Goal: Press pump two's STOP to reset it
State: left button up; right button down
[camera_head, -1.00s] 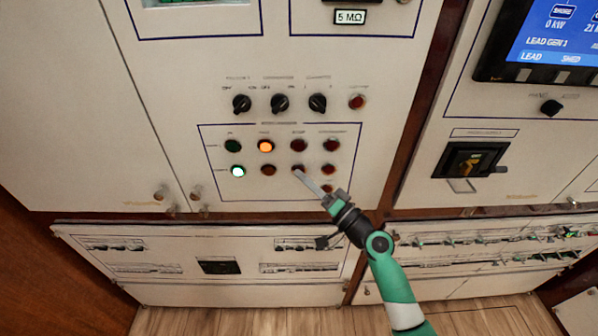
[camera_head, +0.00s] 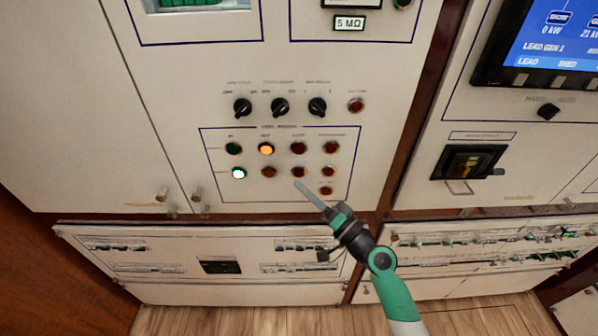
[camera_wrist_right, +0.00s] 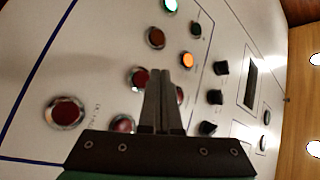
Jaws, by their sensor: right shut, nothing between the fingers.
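In the head view, the boxed pump section (camera_head: 215,190) has two rows of round lamps and buttons. In the lower row, the left lamp (camera_head: 238,173) glows green-white, the amber lamp (camera_head: 269,172) is dark, and the third red button (camera_head: 298,172) is uncovered. I take this button for pump two's STOP; its label is unreadable. It also shows in the right wrist view (camera_wrist_right: 138,78), left of the fingers. My right gripper (camera_head: 297,184) is shut and empty, its tips appearing just below that button. Contact cannot be told. My left gripper is not in view.
The upper row has a lit orange lamp (camera_head: 266,149) and another red button (camera_head: 298,148). More red buttons stand close at right, including a lower one (camera_head: 326,191). Black rotary knobs (camera_head: 280,107) sit above. A breaker handle (camera_head: 472,162) projects from the right-hand panel.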

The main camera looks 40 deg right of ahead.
jog(key=shift+s+a+p, duration=0.4)
jog(key=shift+s+a, duration=0.8)
jog(key=shift+s, duration=0.05)
